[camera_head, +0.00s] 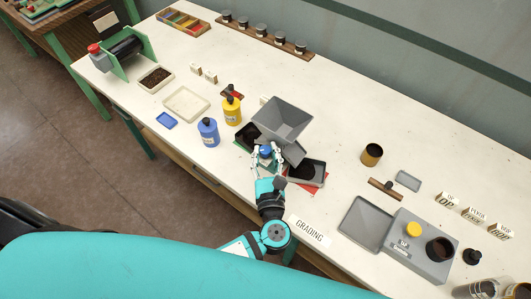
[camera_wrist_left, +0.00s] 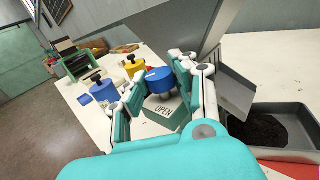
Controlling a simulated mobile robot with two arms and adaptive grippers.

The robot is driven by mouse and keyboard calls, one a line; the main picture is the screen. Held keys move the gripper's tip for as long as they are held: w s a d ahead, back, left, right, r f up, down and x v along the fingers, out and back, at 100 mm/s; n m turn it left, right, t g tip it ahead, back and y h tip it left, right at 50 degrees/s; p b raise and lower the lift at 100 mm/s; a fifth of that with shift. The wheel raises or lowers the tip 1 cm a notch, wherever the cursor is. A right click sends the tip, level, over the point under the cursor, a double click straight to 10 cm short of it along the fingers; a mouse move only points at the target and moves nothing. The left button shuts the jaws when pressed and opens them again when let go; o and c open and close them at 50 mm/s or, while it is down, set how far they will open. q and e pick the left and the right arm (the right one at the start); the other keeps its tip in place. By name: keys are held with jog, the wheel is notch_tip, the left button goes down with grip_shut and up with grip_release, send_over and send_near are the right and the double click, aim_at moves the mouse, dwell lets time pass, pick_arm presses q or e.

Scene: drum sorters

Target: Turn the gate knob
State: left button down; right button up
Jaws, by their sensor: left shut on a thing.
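The gate knob (camera_wrist_left: 160,80) is a round blue cap on a short stem, above a green block marked OPEN (camera_wrist_left: 163,110). In the head view the knob (camera_head: 266,150) shows between my fingers, in front of the grey hopper (camera_head: 283,121). My left gripper (camera_wrist_left: 158,88) is shut on the knob, with one finger on each side of it. It also shows in the head view (camera_head: 266,156). A grey chute slopes down beside the knob toward a dark tray (camera_head: 304,171) with dark grains. My right gripper is not in view.
A blue bottle (camera_head: 208,132) and a yellow bottle (camera_head: 232,110) stand left of the hopper. Bare table lies behind the hopper.

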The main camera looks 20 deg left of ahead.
pick_arm(q)
jog(key=shift+r, duration=0.1)
jog(key=c, duration=1)
grip_release()
jog(key=shift+s, duration=0.1)
jog(key=shift+s+d, duration=0.15)
jog(key=shift+s, duration=0.1)
jog(key=v, duration=0.7)
jog(key=shift+s, duration=0.15)
